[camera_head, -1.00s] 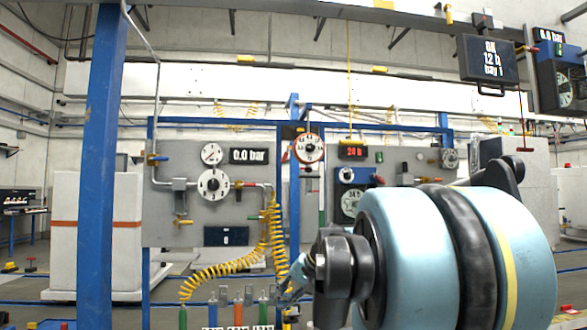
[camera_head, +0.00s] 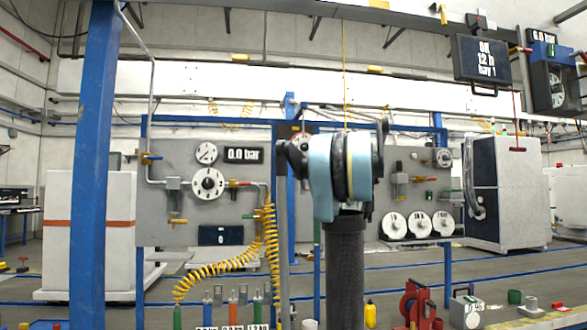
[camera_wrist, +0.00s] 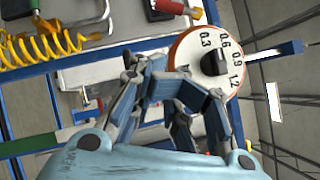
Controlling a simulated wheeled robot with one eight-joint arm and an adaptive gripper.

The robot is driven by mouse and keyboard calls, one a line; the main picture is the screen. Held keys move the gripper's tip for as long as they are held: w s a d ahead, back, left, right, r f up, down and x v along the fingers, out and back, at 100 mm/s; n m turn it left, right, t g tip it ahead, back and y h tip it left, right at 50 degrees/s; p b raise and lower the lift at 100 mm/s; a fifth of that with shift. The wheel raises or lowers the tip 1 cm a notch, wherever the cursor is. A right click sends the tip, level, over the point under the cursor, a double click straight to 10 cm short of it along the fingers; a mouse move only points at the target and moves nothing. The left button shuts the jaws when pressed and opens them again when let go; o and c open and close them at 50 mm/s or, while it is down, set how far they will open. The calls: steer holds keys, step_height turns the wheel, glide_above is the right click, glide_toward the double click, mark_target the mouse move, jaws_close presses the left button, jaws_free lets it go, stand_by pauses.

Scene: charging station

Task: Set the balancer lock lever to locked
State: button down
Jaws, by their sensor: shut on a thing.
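My gripper (camera_wrist: 181,100) shows in the wrist view with its two blue-grey fingers close together. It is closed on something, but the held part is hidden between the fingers. An orange-rimmed white dial (camera_wrist: 190,45) with a black knob (camera_wrist: 213,62) and marks from 0.3 to 1.2 lies just beyond the fingertips. In the head view the dial (camera_head: 298,138) is mostly hidden behind my arm, and so are my fingertips. I cannot pick out the balancer lock lever with certainty in either view.
A grey panel (camera_head: 150,215) on the left carries gauges and a 0.0 bar display (camera_head: 244,155). A coiled yellow hose (camera_head: 225,268) hangs beside it and shows in the wrist view (camera_wrist: 40,45). A blue post (camera_head: 92,170) stands at left. A red stand (camera_head: 416,303) is lower right.

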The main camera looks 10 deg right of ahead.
mark_target(279, 157)
steer(key=x, duration=0.9)
steer(key=shift+w+a+r, duration=0.25)
steer(key=shift+a+r, duration=0.05)
steer(key=shift+a, duration=0.35)
steer(key=shift+w+a+r, duration=0.2)
steer(key=shift+a+r, duration=0.15)
steer(key=shift+a, duration=0.3)
steer(key=shift+w+a+r, duration=0.25)
steer(key=shift+a+r, duration=0.05)
steer(key=shift+a, duration=0.4)
steer(key=shift+d, duration=0.2)
steer(key=shift+a+m, duration=0.1)
steer(key=shift+m, duration=0.2)
